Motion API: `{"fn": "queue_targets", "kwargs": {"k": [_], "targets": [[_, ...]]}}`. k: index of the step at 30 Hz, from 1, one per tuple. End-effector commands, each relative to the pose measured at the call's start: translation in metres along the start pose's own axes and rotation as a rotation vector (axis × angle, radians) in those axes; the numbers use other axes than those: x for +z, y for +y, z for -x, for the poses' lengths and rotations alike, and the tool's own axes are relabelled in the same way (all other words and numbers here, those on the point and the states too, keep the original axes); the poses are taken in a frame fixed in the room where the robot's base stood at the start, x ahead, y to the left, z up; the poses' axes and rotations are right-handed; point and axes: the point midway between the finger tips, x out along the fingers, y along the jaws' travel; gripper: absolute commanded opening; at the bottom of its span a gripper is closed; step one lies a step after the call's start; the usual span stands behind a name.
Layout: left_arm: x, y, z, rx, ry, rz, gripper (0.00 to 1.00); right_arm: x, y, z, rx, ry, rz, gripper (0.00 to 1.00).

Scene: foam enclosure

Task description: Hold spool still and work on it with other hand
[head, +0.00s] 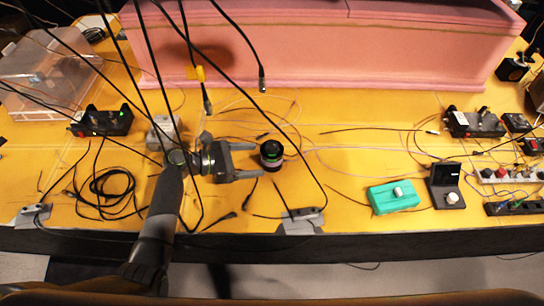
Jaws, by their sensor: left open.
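A small dark upright cylinder with a thin green ring on top, which looks like the spool (271,154), stands on the yellow table near the middle. My left gripper (257,161) comes in from the left and is open. Its two fingers point right, toward the spool, with the tips just left of it. I cannot tell whether a fingertip touches it. My right gripper is not in view.
Cables hang in front of the view and lie around the spool. A pink foam block (330,50) closes off the back. A teal box (394,197), a black box (446,186) and power strips (510,176) sit at right. A clear bin (50,68) stands back left.

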Motion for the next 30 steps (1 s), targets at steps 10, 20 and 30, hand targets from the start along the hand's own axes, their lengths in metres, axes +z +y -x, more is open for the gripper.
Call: {"fn": "queue_targets", "kwargs": {"k": [10, 20, 30], "targets": [[0.000, 0.000, -0.045, -0.001, 0.000, 0.001, 0.74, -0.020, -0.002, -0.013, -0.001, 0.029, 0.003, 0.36], [0.000, 0.000, -0.055, -0.001, 0.000, 0.000, 0.74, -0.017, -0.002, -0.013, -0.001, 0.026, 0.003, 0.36], [0.000, 0.000, -0.055, -0.001, 0.000, 0.000, 0.50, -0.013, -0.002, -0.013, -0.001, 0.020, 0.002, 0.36]]}}
